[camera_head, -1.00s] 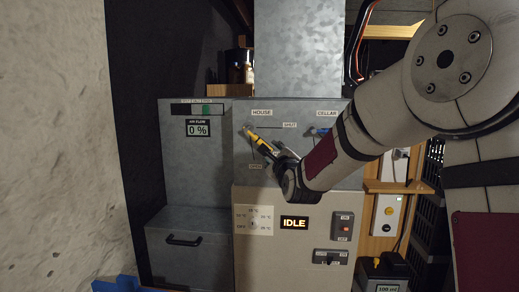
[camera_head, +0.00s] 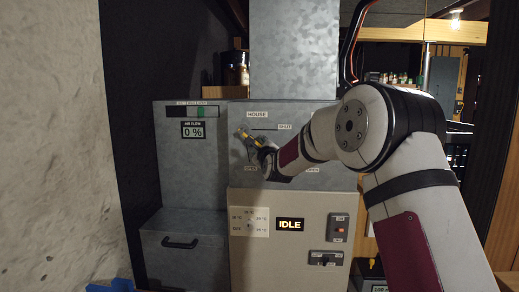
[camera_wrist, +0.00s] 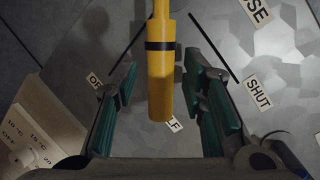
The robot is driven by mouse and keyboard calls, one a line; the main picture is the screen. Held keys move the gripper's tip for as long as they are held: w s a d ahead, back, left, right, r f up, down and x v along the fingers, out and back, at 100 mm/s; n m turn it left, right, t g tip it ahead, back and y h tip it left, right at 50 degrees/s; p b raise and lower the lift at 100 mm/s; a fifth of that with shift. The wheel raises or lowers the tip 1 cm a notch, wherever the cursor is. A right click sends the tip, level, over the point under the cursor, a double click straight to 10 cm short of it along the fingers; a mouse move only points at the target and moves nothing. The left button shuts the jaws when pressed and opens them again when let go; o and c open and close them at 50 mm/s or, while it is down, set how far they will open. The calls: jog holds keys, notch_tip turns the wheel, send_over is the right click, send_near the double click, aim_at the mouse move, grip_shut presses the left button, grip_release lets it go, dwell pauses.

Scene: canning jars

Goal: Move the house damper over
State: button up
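The house damper handle (camera_head: 257,140) is a yellow lever with a black band, on the grey metal panel under the HOUSE label. In the wrist view the yellow handle (camera_wrist: 160,85) stands between the green pads of my gripper (camera_wrist: 161,70), with a visible gap on both sides. My gripper is open around the handle and not closed on it. In the head view my gripper (camera_head: 255,147) is at the lever, and its fingers partly cover it. HALF (camera_wrist: 174,124) and SHUT (camera_wrist: 258,93) labels show on the panel. The lever's pivot is hard to make out.
My arm covers the panel's right part, where the cellar side is. An air flow display (camera_head: 193,130) reads 0 %. Below the panel, a beige control box (camera_head: 260,260) shows IDLE, with a dial and switches. A pale rough wall (camera_head: 60,150) stands at left.

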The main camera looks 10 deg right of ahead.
grip_shut()
jog(key=shift+f, duration=0.1)
jog(key=m+b, duration=0.1)
jog(key=b, duration=0.1)
jog(key=f+b, duration=0.1)
jog(key=b, duration=0.1)
jog(key=shift+w+a+f+m+t, duration=0.1)
jog(key=shift+w+a+m+t, duration=0.1)
jog(key=shift+a+m+t, duration=0.15)
jog(key=m+b, duration=0.1)
jog(key=b, duration=0.1)
jog(key=a+f+m+b, duration=0.1)
jog(key=b, duration=0.1)
jog(key=shift+w+a, duration=0.1)
jog(key=shift+w, duration=0.1)
jog(key=m+b, duration=0.1)
jog(key=b, duration=0.1)
jog(key=a+m+t+b, duration=0.1)
jog(key=b, duration=0.1)
jog(key=a+m+h+b, duration=0.1)
jog(key=b, duration=0.2)
jog(key=shift+w+a+f+m, duration=0.1)
jog(key=shift+w+f+m, duration=0.15)
jog(key=shift+f+m, duration=0.15)
jog(key=shift+w+a+r+m+t+b, duration=0.1)
jog(key=shift+a+m+t+b, duration=0.35)
jog(key=shift+b, duration=0.7)
jog(key=shift+r, duration=0.1)
